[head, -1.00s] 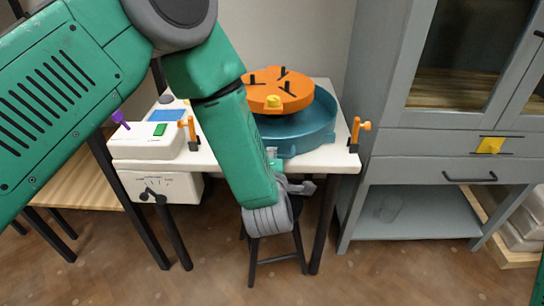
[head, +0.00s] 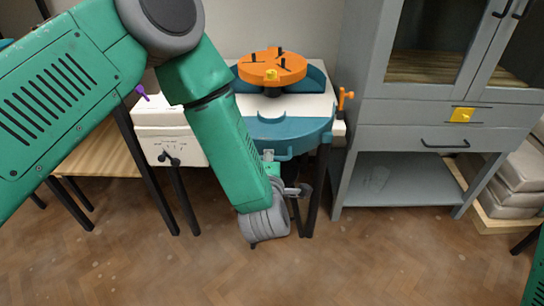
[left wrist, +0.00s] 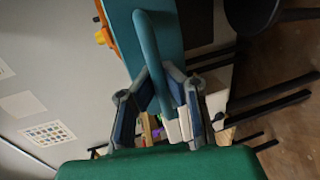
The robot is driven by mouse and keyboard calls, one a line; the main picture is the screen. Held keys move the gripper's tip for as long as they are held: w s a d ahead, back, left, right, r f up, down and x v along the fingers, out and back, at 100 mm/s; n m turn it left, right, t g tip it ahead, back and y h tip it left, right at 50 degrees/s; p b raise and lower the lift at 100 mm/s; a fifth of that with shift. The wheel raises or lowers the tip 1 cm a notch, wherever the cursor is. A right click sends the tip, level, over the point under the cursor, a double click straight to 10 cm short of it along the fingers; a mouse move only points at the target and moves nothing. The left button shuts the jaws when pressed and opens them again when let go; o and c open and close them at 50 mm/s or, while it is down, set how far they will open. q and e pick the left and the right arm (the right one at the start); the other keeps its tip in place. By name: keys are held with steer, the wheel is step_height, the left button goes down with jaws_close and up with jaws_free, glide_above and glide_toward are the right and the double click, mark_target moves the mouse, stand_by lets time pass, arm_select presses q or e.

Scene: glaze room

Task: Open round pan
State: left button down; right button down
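The round pan is teal and split in two. Its front half (head: 290,132) stands pulled toward me, at the table's front edge. My left gripper (head: 269,160) is at the front half's handle, partly hidden by my forearm. In the left wrist view the teal handle (left wrist: 152,58) runs between the fingers of my left gripper (left wrist: 165,85), which look closed around it. My right gripper is out of view.
A white control box (head: 168,140) stands left of the pan. An orange clamp (head: 345,98) is at the table's right edge. A grey cabinet (head: 420,139) stands to the right. Dark table legs and a stool are below; the wooden floor in front is clear.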

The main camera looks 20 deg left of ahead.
arm_select(q)
steer(key=shift+a+f, duration=0.2)
steer(key=shift+a, duration=0.25)
steer(key=c, duration=1.7)
jaws_free()
steer(key=shift+o, duration=0.5)
steer(key=shift+a, duration=0.1)
steer(key=shift+s+d+r, duration=0.1)
steer(key=shift+s+d, duration=0.15)
steer(key=v, duration=1.1)
steer(key=shift+s, duration=0.2)
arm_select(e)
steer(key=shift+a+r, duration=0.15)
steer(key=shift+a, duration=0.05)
